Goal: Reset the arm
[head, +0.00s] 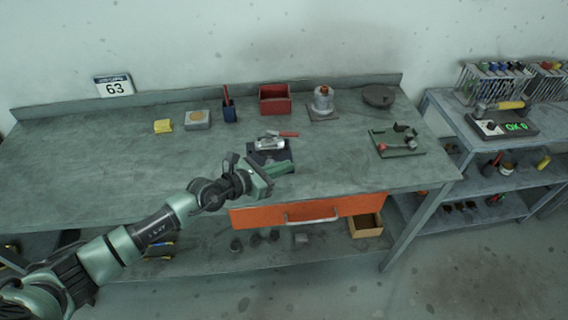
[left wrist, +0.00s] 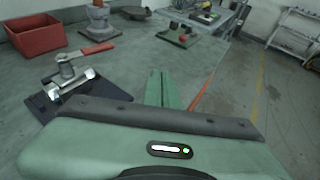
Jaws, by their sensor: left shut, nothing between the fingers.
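My left arm (head: 130,244) reaches in from the lower left over the workbench (head: 80,160). My left gripper (head: 280,170) is shut and empty, above the bench's front part. In the left wrist view its green fingers (left wrist: 162,90) lie together. Just beyond it, a silver valve body with a red handle (head: 270,143) sits on a dark plate (head: 258,157); the red handle also shows in the left wrist view (left wrist: 97,49). The gripper is apart from the red handle and overlaps the plate's near edge in the head view. My right gripper is not in view.
A red bin (head: 275,100), a grey flanged part (head: 322,104) and a round dark disc (head: 378,95) stand along the back. A green board with parts (head: 397,142) is at the right. An orange drawer (head: 310,211) is under the front edge. The bench's left side is mostly clear.

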